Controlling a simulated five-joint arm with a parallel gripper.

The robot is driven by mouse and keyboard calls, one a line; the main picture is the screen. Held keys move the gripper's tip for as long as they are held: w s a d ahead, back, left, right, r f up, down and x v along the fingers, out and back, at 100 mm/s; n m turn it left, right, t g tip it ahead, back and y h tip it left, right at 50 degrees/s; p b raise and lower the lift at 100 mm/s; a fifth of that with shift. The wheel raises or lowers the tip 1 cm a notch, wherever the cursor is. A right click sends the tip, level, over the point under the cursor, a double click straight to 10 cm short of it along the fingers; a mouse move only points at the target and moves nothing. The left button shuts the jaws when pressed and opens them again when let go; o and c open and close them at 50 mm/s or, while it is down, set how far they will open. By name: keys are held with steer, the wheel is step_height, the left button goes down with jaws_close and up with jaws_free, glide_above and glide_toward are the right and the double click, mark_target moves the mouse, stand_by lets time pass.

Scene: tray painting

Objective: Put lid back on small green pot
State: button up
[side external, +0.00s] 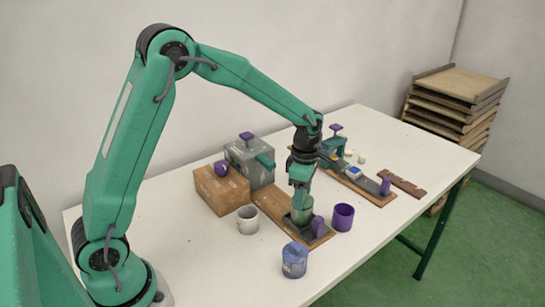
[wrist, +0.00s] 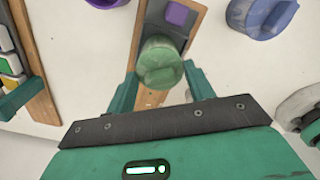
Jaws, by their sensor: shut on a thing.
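My gripper (side external: 301,192) points down over the near end of a wooden board and is shut on the green lid (wrist: 160,62), a round piece with a raised grip bar. In the wrist view the lid sits between my two fingers (wrist: 160,76). In the side view the small green pot (side external: 303,214) shows as a green body low beneath my fingers, over a dark plate on the board. The lid hides the pot's rim from above. I cannot tell whether the lid touches the rim or is fully seated.
A purple block (side external: 318,227) stands close by on the board's end. A blue lidded pot (side external: 294,262), a purple cup (side external: 343,217) and a pale cup (side external: 248,220) stand around it. A cardboard box (side external: 221,191) and grey box (side external: 249,160) are behind. The table's front left is clear.

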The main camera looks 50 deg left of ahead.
stand_by(0.8)
steer(key=o, duration=1.5)
steer(key=shift+r, duration=0.15)
steer(key=shift+r, duration=3.35)
jaws_close()
steer(key=shift+f, duration=2.55)
